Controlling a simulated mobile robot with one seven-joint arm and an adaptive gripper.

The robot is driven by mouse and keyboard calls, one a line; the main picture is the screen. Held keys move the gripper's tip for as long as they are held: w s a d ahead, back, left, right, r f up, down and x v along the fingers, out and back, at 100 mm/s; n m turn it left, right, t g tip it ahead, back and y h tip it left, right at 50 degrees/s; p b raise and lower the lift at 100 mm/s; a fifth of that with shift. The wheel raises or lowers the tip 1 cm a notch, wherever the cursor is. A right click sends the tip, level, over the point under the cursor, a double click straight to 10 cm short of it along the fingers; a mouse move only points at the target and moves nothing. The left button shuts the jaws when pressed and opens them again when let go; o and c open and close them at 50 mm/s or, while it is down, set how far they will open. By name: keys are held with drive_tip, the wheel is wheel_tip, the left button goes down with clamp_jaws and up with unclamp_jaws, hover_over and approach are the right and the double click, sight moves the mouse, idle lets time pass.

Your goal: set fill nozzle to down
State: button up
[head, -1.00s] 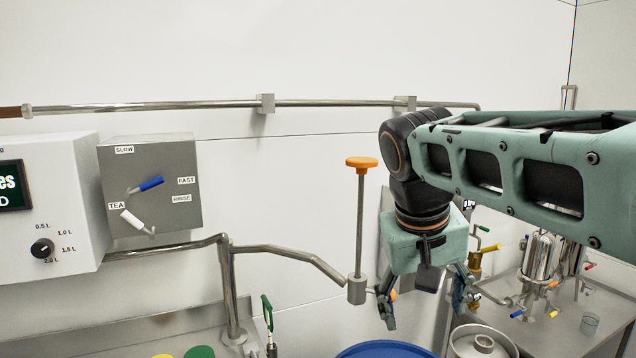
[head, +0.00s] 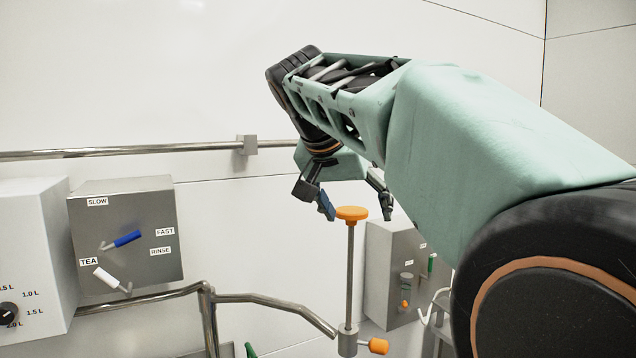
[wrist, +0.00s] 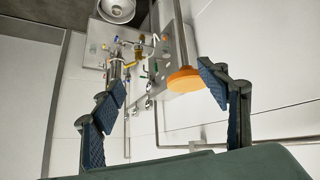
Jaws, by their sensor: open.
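An upright rod (head: 349,275) topped by a round orange knob (head: 351,213) stands in a small metal block (head: 347,342) at the end of a bent pipe; it appears to be the fill nozzle assembly. A second, smaller orange knob (head: 376,346) sticks out sideways from the block. My gripper (head: 357,206) is open, pointing down at the height of the top knob. In the wrist view the top knob (wrist: 184,80) shows between the spread fingers, closer to the right one. I cannot tell whether a finger touches it. The nozzle's outlet is not visible.
A grey box (head: 125,235) with blue and white levers is on the left, beside a white dial box (head: 30,255). A wall rail (head: 120,152) runs behind. Another grey panel (head: 395,270) stands right of the rod. The bent pipe (head: 270,300) runs below my gripper.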

drive_tip(key=t+p, duration=0.1)
drive_tip(key=p, duration=0.1)
approach(351, 209)
drive_tip(key=shift+m+y, duration=0.3)
drive_tip(key=shift+m, duration=0.1)
drive_tip(key=x, duration=1)
drive_tip(key=shift+s+d, duration=0.1)
drive_tip(key=shift+d, duration=0.1)
